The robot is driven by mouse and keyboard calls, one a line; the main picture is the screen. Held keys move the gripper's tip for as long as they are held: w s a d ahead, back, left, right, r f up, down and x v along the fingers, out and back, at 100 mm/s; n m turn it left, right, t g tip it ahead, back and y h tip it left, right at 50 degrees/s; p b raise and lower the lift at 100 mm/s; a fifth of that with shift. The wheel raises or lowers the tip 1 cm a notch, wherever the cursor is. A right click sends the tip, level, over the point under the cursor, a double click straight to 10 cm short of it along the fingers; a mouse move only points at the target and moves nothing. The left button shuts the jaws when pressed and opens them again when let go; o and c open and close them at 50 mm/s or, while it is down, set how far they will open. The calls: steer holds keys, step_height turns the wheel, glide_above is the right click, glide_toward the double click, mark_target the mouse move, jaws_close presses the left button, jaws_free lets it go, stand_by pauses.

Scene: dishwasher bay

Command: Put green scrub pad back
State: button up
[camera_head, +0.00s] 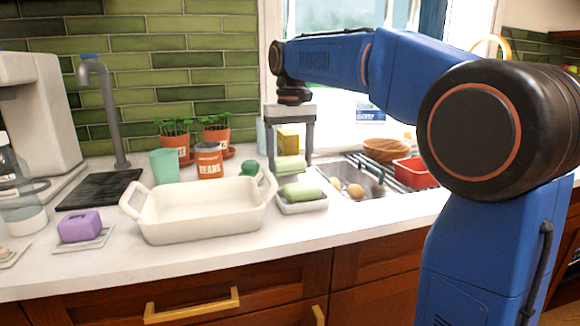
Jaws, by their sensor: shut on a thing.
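My gripper (290,160) points straight down over the counter, left of the sink. Its two grey fingers are shut on a pale green pad (291,168), which they hold above a small white dish (303,208). A similar pale green block (302,190) lies in that dish, just below the held pad. I cannot tell whether the held pad touches it. A yellow box-like thing (289,137) shows behind, between the fingers.
A large white baking dish (200,222) stands close on the left, its right handle near the small dish. A sink (345,182) with round yellowish things and a red tub (415,172) are on the right. A can (209,162), green cup (164,166) and potted plants stand behind.

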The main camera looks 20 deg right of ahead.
mark_target(290, 161)
steer(key=shift+f, duration=1.1)
steer(key=shift+f, duration=0.1)
steer(key=o, duration=1)
step_height(290, 161, up, 12)
steer(key=shift+r, duration=0.15)
